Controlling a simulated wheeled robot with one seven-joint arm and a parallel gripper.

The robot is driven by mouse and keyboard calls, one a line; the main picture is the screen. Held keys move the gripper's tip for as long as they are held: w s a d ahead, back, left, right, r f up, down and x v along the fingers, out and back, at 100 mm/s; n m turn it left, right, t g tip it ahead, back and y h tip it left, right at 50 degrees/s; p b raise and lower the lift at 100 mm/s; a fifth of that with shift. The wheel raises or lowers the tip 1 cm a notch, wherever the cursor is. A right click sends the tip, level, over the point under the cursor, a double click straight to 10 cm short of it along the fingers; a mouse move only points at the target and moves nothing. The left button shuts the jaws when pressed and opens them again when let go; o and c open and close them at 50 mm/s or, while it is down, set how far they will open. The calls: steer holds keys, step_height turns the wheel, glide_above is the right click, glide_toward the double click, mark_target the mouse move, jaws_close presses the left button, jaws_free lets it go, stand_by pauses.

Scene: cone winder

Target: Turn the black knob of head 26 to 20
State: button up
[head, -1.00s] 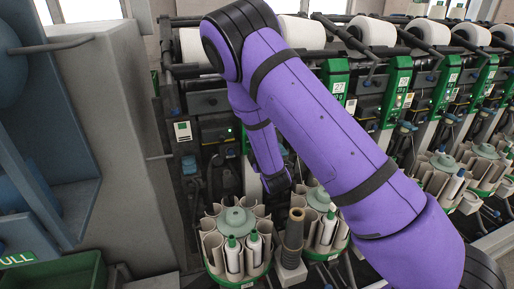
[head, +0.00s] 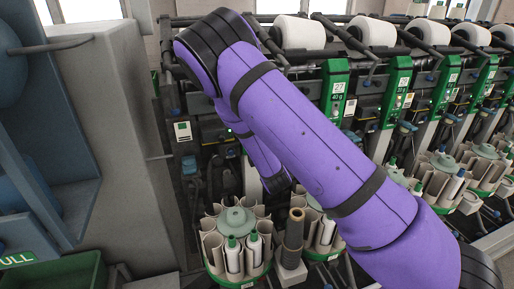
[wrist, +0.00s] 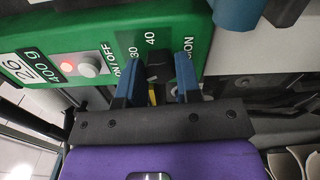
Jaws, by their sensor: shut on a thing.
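In the wrist view the black knob (wrist: 158,68) sits on the green panel (wrist: 112,18) of head 26, whose white label (wrist: 35,68) reads 26. My gripper (wrist: 158,82) has its two blue fingers on either side of the knob, shut on it. The scale numbers 30 and 40 show beside the knob; a 20 is not visible. I cannot make out clearly where the knob points. In the head view my purple arm hides the gripper, the knob and head 26.
A white ON/OFF button (wrist: 89,65) with a red light sits near the left finger. A blue part (wrist: 237,12) hangs close on the right. In the head view, head 27's green panel (head: 335,90) stands beside my arm, and a bobbin magazine (head: 236,222) sits below. A grey housing (head: 140,130) stands left.

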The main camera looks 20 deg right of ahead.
steer(key=o, duration=0.9)
steer(key=shift+s, duration=0.1)
steer(key=s, duration=1)
steer(key=shift+s, duration=0.35)
